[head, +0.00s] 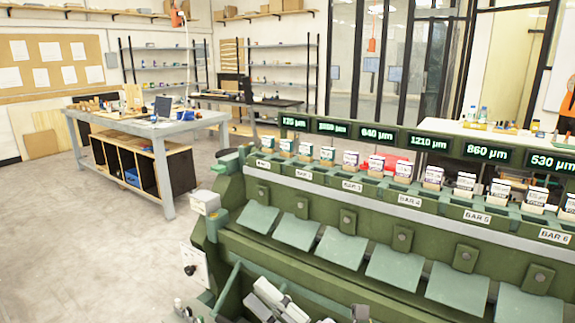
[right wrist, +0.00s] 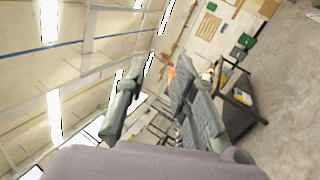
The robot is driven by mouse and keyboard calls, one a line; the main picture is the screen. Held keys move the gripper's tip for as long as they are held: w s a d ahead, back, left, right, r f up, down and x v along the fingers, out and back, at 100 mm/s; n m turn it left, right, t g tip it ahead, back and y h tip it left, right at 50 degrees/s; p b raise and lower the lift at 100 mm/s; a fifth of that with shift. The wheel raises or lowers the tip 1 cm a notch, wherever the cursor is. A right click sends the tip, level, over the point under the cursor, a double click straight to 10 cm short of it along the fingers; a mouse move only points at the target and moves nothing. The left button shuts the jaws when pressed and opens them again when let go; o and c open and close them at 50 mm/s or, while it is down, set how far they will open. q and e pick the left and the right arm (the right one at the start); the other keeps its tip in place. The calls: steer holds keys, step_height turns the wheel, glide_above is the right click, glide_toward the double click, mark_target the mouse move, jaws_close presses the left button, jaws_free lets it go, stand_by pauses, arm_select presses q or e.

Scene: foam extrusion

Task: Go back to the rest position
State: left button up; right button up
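My right gripper (head: 275,300) shows at the bottom edge of the head view, in front of the green machine (head: 232,200), partly cut off by the frame. In the right wrist view the two grey fingers of my right gripper (right wrist: 160,78) stand apart with nothing between them.
The long green machine has several tilted plates, labelled bars and lit thickness displays (head: 377,133). A workbench (head: 150,126) with a laptop stands at the back left. Shelves (head: 283,65) line the far wall. The grey floor (head: 90,240) on the left is clear.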

steer(key=w+d+f+m+t+h, duration=0.2)
steer(key=w+d+m+t+h, duration=0.2)
steer(key=d+m+t+h, duration=0.7)
steer(key=s+d+f+m+g+h, duration=0.2)
steer(key=d+f+m+g+h, duration=0.7)
steer(key=f+m, duration=0.4)
steer(key=s+d+f+m+g+y, duration=0.1)
steer(key=s+d+f+m+g, duration=0.15)
steer(key=s+f+g, duration=0.55)
steer(key=s+d+f+m+g, duration=0.1)
steer(key=s+f+m+g, duration=0.2)
steer(key=s+f, duration=0.85)
steer(key=s+f+g, duration=0.1)
steer(key=s+f, duration=0.2)
steer(key=f, duration=1.8)
steer(key=s+d+f+g+p, duration=0.1)
steer(key=s+d+f, duration=0.2)
steer(key=s+f, duration=1.4)
steer(key=shift+s+f+n+g, duration=0.25)
steer(key=shift+s+n+g, duration=0.05)
steer(key=shift+s+n, duration=0.15)
